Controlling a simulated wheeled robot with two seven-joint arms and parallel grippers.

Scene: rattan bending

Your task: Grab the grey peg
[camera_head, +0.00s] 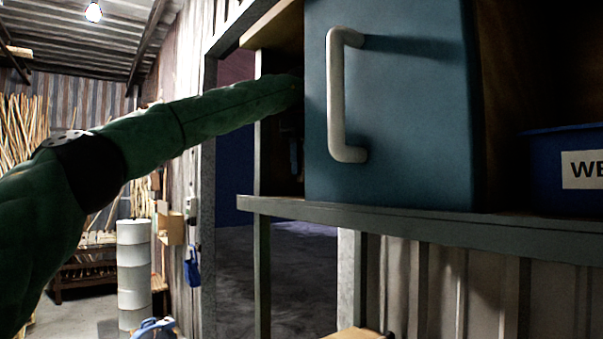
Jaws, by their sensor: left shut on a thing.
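My green left arm reaches from the left into the cabinet, behind the blue door (400,110) with its white handle (337,100). Only a dark part of my left gripper (293,150) shows in the shadowed gap left of the door. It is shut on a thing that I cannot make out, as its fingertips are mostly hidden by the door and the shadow. I cannot see a grey peg clearly anywhere in the view. My right gripper is not in view.
A grey shelf edge (420,222) runs under the cabinet. A blue bin (560,150) with a white label stands right of the door. The door's edge and the cabinet's side post lie close around my arm. White drums (134,275) stand at the lower left.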

